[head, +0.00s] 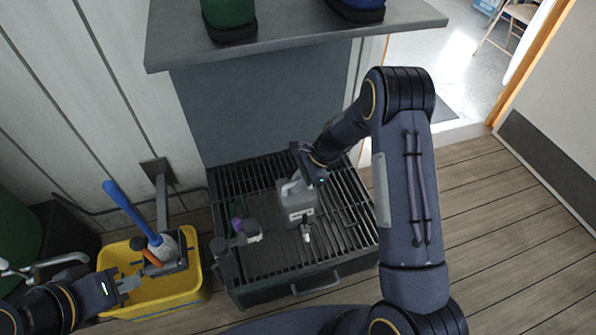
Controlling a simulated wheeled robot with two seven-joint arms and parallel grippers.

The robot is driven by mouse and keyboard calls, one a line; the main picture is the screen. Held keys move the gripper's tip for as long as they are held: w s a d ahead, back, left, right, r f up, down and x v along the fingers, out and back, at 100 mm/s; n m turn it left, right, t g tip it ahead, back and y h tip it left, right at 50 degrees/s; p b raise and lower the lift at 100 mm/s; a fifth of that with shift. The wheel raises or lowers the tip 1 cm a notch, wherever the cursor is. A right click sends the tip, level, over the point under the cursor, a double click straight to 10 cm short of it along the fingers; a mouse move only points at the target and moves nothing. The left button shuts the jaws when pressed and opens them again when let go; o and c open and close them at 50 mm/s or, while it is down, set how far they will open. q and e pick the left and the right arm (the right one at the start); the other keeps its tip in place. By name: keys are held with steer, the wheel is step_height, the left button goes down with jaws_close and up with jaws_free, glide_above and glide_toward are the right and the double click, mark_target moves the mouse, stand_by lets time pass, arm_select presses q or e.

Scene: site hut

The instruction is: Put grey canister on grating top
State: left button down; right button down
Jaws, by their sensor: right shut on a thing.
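The grey canister (299,207), a small jug with a handle on top, is over the middle of the black slatted grating top (350,232). My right gripper (297,180) is shut on the canister near its handle, and the fingers are partly hidden. I cannot tell whether the canister's base touches the slats. My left gripper (130,284) is over the near left part of the yellow bucket (203,285), apart from the canister. Its jaw opening is unclear.
A purple-capped item (237,225) and dark fittings stand at the grating's left edge. A blue-handled brush (132,212) stands in the yellow bucket. A grey shelf (290,30) bearing boots overhangs behind. Wooden floor (500,240) is clear on the right.

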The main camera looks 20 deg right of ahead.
mark_target(299, 206)
steer(key=shift+s+a+f, duration=0.2)
steer(key=shift+s+f, duration=0.15)
steer(key=shift+f, duration=0.1)
steer(key=shift+f+b, duration=0.55)
steer(key=shift+f, duration=1)
steer(key=c, duration=1.4)
jaws_free()
steer(key=shift+s, duration=0.1)
